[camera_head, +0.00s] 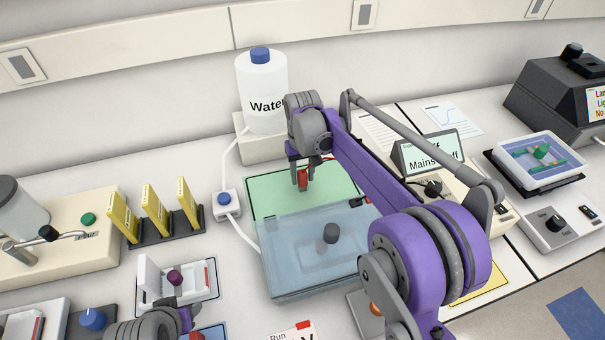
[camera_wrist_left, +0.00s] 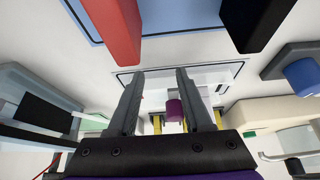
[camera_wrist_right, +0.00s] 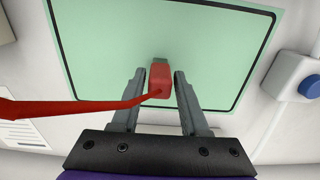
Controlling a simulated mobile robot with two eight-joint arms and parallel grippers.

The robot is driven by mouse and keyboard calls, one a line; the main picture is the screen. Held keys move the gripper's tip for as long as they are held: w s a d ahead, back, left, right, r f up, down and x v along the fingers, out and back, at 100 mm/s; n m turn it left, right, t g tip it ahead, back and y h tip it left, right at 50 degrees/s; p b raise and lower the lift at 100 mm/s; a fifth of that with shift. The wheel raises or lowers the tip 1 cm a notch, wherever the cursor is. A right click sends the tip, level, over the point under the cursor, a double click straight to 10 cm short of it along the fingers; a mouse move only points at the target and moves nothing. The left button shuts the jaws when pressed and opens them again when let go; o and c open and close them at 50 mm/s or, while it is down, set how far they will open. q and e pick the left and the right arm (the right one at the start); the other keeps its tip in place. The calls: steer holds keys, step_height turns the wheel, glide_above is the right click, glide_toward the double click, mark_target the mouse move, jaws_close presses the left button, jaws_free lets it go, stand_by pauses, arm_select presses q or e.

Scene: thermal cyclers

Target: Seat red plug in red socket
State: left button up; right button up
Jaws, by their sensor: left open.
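The red plug (camera_head: 303,179) is held between the fingers of my right gripper (camera_head: 302,185), above the back part of a green mat. In the right wrist view the plug (camera_wrist_right: 160,78) sits between the two fingertips, with a red lead running off to the left. A small red and black piece (camera_head: 367,201) shows at the back right of the clear blue tank (camera_head: 300,262); I cannot tell whether it is the red socket. My left gripper (camera_wrist_left: 160,75) is open and empty, facing a small white device with a purple knob (camera_wrist_left: 174,108).
The green mat (camera_head: 270,190) lies behind the tank. A power supply with a display (camera_head: 432,152) stands right of my right arm, partly hidden by it. A water bottle (camera_head: 262,95) stands at the back; yellow racks (camera_head: 155,210) stand left. Bare bench shows left of the tank.

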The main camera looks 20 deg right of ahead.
mark_target(302, 171)
steer(key=shift+o, duration=1)
